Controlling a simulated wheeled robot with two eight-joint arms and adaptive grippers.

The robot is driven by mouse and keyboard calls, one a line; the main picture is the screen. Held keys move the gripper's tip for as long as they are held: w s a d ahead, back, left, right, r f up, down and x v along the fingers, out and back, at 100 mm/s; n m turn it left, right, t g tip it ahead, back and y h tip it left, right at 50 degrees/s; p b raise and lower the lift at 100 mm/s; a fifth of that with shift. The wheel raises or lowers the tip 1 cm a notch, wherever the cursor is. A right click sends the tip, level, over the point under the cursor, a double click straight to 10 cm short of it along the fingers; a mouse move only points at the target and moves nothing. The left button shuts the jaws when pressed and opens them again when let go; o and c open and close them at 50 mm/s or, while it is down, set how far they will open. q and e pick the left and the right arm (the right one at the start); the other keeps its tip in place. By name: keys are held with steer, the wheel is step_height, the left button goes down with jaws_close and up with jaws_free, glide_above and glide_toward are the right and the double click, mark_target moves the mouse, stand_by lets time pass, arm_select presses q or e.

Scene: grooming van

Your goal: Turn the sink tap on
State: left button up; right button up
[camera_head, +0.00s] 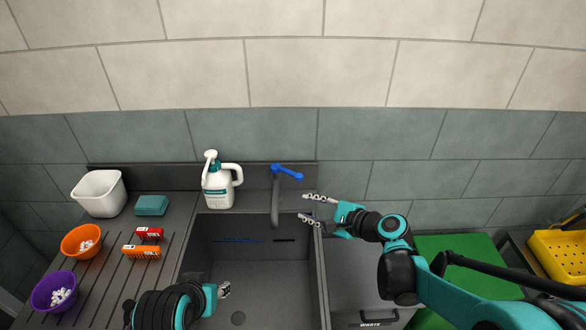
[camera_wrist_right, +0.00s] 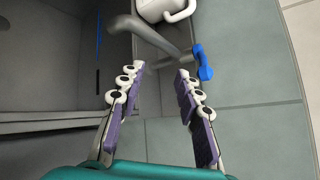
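The sink tap (camera_head: 275,200) is a grey curved spout with a blue lever (camera_head: 287,172) on top, at the back edge of the dark sink (camera_head: 225,250). In the right wrist view the spout (camera_wrist_right: 150,36) and the blue lever (camera_wrist_right: 203,62) lie just beyond the fingertips. My right gripper (camera_head: 304,208) is open and empty, to the right of the tap and apart from it, with its fingers pointing left towards it. My left gripper (camera_head: 224,290) is low over the sink's left side. Its fingers are small and partly hidden, so its opening is unclear.
A white jug with a pump (camera_head: 218,185) stands left of the tap. On the left worktop are a white tub (camera_head: 98,193), a teal block (camera_head: 151,205), orange (camera_head: 75,247) and purple (camera_head: 45,298) bowls, and two small brushes or boxes (camera_head: 146,234). A yellow basket (camera_head: 562,255) is far right.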

mark_target(293, 172)
steer(key=w+a+m+t+y, duration=0.1)
steer(key=w+m, duration=0.1)
steer(key=w, duration=0.2)
steer(key=w+a+r+m+t+y, duration=0.1)
steer(key=w+a+m, duration=0.1)
steer(key=w+m, duration=0.1)
steer(key=w+a+r+m+y, duration=0.1)
steer(key=w+m, duration=0.1)
steer(key=w, duration=0.2)
steer(key=shift+w+a+m+t, duration=0.3)
steer(key=shift+w+m+t, duration=0.05)
steer(key=shift+m+t, duration=0.05)
jaws_close()
